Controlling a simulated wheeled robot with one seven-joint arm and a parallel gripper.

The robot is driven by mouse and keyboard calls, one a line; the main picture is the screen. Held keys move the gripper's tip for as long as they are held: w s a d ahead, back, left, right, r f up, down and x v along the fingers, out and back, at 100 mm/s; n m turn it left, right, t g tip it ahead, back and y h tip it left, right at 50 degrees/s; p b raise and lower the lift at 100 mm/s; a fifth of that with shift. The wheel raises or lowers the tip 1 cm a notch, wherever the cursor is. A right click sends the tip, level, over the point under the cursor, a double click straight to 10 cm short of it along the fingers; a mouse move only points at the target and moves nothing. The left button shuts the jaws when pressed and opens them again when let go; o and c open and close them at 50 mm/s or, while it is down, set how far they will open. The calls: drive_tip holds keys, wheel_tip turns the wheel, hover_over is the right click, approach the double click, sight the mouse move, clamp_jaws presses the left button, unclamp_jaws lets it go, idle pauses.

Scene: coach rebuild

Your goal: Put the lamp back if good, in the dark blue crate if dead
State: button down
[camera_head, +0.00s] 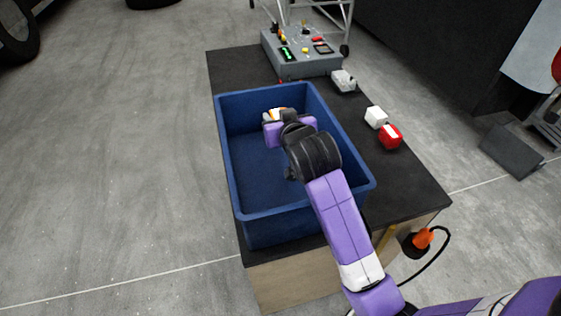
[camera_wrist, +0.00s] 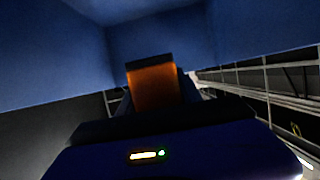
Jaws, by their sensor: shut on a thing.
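The dark blue crate (camera_head: 228,160) stands open on the dark-topped bench. My gripper (camera_head: 277,119) is over or inside its far part; the exact height is hard to tell. It is shut on the lamp, seen as an orange block with a dark top band (camera_wrist: 155,88) in the wrist view. In the head view only a small white and orange bit of the lamp (camera_head: 277,112) shows past my gripper. Blue crate walls (camera_wrist: 165,32) surround it in the wrist view. My wrist hides part of the crate's inside; the visible floor is bare.
A grey test box (camera_head: 300,58) with a green display and coloured buttons stands at the bench's far end. A light grey part (camera_head: 343,80), a white block (camera_head: 376,117) and a red and white part (camera_head: 390,136) lie right of the crate. An orange-topped item (camera_head: 420,240) hangs at the near right side.

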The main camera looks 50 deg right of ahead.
drive_tip(key=c, duration=0.7)
unclamp_jaws()
drive_tip(key=shift+b+v, duration=0.4)
drive_tip(key=shift+v, duration=3.55)
